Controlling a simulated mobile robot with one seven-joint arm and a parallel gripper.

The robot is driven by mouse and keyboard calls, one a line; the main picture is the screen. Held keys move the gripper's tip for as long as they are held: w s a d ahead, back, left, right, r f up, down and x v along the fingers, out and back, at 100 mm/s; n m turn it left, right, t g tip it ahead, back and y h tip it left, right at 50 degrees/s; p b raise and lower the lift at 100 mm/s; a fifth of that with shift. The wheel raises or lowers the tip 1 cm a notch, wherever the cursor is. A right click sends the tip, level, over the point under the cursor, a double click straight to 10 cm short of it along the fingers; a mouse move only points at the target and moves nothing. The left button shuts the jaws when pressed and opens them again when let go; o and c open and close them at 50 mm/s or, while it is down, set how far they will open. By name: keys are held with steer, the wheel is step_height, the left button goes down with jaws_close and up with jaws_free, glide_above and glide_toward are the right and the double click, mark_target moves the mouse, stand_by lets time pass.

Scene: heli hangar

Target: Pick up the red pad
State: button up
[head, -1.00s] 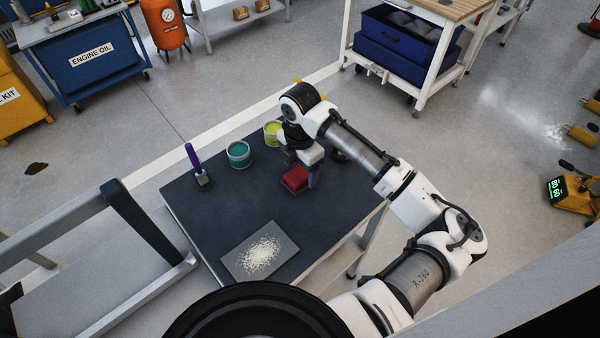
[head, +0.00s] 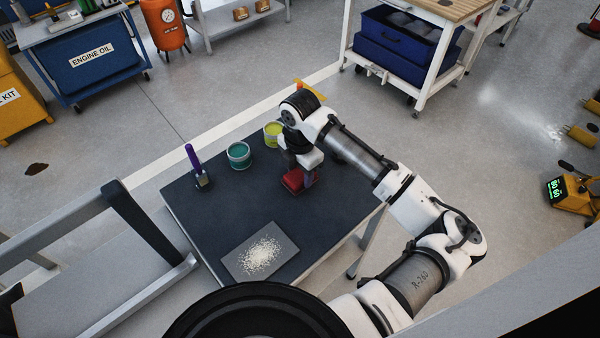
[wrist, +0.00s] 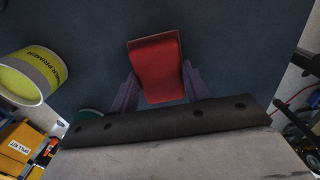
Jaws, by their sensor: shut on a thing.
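The red pad (head: 293,180) is a small block with a darker red edge, at the right part of the dark table (head: 225,215). In the wrist view the red pad (wrist: 157,72) sits between the two purple fingers of my gripper (wrist: 160,88), one finger against each side. My gripper (head: 303,180) is shut on it from above. In the head view my wrist and fingers hide part of the pad. I cannot tell whether the pad touches the tabletop.
A teal tin (head: 239,155) and a yellow-green tin (head: 272,134) stand at the table's back edge. A purple-handled brush (head: 195,167) stands at the left. A grey plate with pale grains (head: 243,265) lies at the front. The table's middle is clear.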

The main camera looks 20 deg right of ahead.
mark_target(300, 174)
step_height(300, 174, up, 20)
steer(key=b, duration=0.2)
steer(key=shift+f, duration=0.1)
steer(key=o, duration=0.5)
steer(key=shift+c, duration=1.2)
steer(key=shift+s, duration=0.1)
